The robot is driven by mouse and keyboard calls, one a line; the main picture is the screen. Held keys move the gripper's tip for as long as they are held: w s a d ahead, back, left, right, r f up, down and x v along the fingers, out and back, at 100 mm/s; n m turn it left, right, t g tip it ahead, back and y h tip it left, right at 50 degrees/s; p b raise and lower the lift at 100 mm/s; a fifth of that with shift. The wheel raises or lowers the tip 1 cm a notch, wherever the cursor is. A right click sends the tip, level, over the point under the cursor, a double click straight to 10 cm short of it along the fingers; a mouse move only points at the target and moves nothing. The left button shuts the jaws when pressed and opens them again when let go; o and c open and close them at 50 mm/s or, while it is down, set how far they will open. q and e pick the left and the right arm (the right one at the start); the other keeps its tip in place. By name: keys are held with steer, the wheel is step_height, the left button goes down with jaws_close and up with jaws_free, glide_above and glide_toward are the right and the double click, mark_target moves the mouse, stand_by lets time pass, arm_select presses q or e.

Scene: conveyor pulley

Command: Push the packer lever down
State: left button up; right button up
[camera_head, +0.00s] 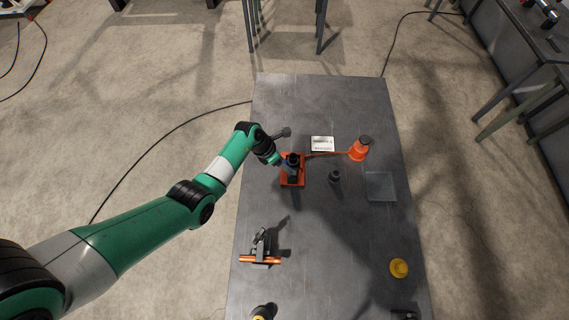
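My green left arm reaches in from the left. Its dark gripper (291,162) is at an orange block-like fixture (292,181) near the middle of the table. The gripper is too small and dark to show whether it is open or shut, or whether it touches the fixture. A dark rod with a knob (284,132) sticks out beside the wrist. A thin orange bar runs right from the fixture toward an orange cone-shaped piece with a dark top (359,152). I cannot tell for sure which part is the packer lever. My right gripper is not in view.
The grey table (345,235) also bears a white label card (322,143), a small dark cylinder (334,177), a clear square plate (380,186), a yellow round piece (399,268) and a dark clamp-like device with an orange bar (261,259).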

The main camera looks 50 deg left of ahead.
arm_select(q)
steer(key=shift+w+d+f, duration=0.1)
steer(key=shift+f, duration=0.2)
jaws_close()
stand_by(1.3)
